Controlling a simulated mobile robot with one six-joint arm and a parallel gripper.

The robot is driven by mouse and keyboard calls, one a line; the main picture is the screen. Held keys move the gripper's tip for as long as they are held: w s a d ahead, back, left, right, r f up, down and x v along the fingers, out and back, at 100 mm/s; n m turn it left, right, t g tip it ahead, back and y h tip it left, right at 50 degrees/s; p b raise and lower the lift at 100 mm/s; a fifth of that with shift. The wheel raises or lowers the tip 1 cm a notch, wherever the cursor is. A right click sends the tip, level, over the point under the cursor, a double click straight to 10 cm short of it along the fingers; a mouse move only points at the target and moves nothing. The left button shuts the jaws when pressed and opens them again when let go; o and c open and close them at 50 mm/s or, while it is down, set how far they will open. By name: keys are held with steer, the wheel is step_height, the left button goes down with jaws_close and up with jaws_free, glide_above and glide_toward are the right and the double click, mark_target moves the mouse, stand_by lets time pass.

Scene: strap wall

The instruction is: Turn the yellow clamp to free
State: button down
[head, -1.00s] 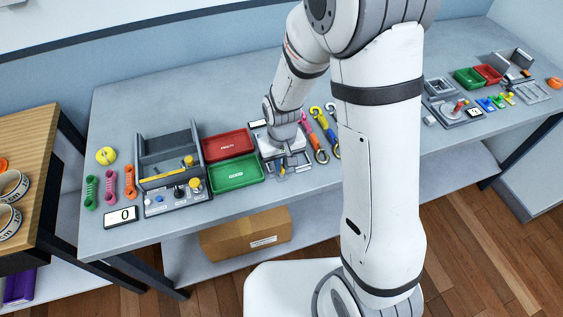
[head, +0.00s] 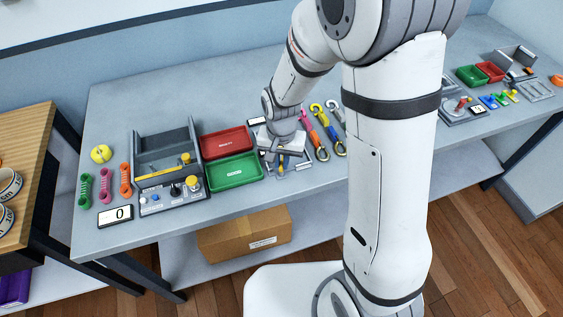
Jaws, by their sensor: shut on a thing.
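My gripper (head: 283,163) points down over a small grey fixture (head: 296,186) near the front edge of the bench, just right of the green tray. Its jaws are shut on a small yellow part, which I take to be the yellow clamp (head: 281,171). Only a little of the clamp shows, with some blue beside it. The wrist covers most of the fixture, so I cannot tell the clamp's angle.
A red tray (head: 226,141) and a green tray (head: 235,173) lie just left. A grey station with knobs (head: 172,196) stands further left. Coloured straps with hooks (head: 318,135) lie close on the right. More trays and small parts sit at the far right.

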mark_target(281, 164)
steer(key=m+b, duration=0.2)
steer(key=m, duration=0.4)
steer(key=m+b, duration=0.1)
steer(key=m, duration=0.4)
steer(key=shift+m+b, duration=0.3)
steer(key=shift+m, duration=0.1)
stand_by(0.3)
steer(key=c, duration=1.5)
jaws_free()
step_height(281, 164, up, 8)
steer(key=shift+f, duration=0.1)
